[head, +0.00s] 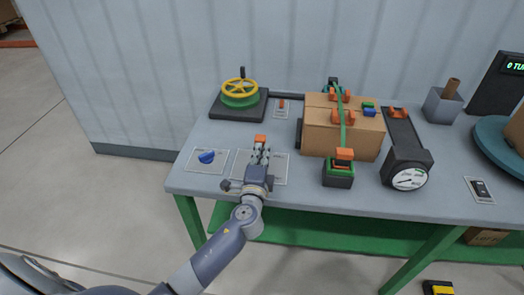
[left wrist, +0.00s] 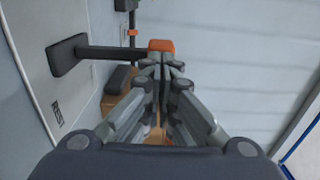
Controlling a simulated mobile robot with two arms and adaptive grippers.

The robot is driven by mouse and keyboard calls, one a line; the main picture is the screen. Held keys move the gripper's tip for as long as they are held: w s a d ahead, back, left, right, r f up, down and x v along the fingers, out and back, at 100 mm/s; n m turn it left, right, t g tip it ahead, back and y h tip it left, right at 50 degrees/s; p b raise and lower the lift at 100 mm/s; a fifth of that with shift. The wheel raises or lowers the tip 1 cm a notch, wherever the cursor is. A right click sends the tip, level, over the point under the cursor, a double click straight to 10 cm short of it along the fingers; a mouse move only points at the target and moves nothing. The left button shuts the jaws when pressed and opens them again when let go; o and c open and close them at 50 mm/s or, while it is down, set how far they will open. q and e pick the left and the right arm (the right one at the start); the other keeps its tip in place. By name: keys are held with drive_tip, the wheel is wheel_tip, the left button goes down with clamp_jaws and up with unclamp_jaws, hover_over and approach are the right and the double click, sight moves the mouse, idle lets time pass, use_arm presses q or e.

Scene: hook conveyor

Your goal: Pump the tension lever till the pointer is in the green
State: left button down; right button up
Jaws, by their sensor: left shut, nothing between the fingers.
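My left gripper (head: 260,158) is shut and empty over a marked panel near the front left of the bench. An orange-tipped dark lever (head: 260,139) shows just beyond its fingertips; in the left wrist view its orange end (left wrist: 160,45) is right by the shut fingertips (left wrist: 162,68). I cannot tell if they touch. A round white gauge (head: 409,179) with a dark pointer sits at the front end of a dark body; its green zone is too small to make out. A green strap tensioner with an orange tab (head: 344,154) stands left of the gauge. My right gripper is out of view.
A cardboard box (head: 320,138) under a green strap stands mid-bench. A yellow handwheel (head: 240,91) is at the back left, a blue knob (head: 207,157) left of my gripper. A small switch (head: 481,189) and a teal turntable (head: 490,140) are at right.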

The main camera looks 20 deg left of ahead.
sight(264, 135)
use_arm(q)
drive_tip(key=w+r+g+p, duration=0.1)
drive_tip(key=p, duration=0.2)
drive_tip(key=shift+a, duration=0.1)
drive_tip(key=shift+w+r+p, duration=0.15)
drive_tip(key=shift+p, duration=0.35)
drive_tip(key=shift+w+a, duration=0.15)
drive_tip(key=shift+w, duration=0.35)
drive_tip(key=shift+b+x, duration=0.75)
drive_tip(key=shift+x, duration=1.35)
drive_tip(key=shift+r, duration=0.1)
drive_tip(key=shift+r, duration=0.15)
